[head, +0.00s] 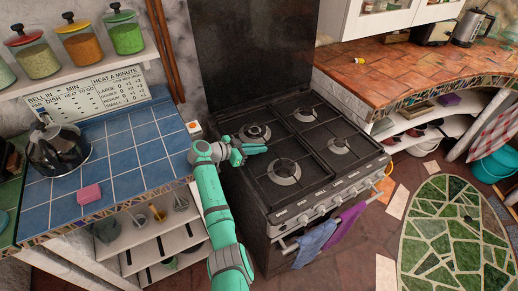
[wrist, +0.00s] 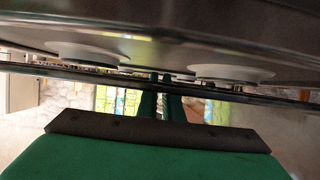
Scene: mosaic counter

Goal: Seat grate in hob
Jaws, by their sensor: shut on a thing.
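The hob (head: 355,181) is the dark top of a cooker, with several round pale burners. A thin black grate (head: 305,147) lies over its left half, low above the burners. My gripper (head: 243,149) is at the left edge of the hob and shut on the grate's near left bar. In the wrist view the gripper fingers (wrist: 162,100) meet the grate bar (wrist: 70,72), which runs across close to the burners and the hob surface. I cannot tell whether the grate touches the hob on every side. The fingertips are partly hidden.
A blue tiled counter (head: 122,150) with a kettle (head: 58,147) and a pink sponge (head: 90,194) lies to the left. Knobs and hanging cloths (head: 316,238) are on the cooker's front. An orange tiled counter (head: 400,70) stands right. The shelf above holds jars (head: 124,34).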

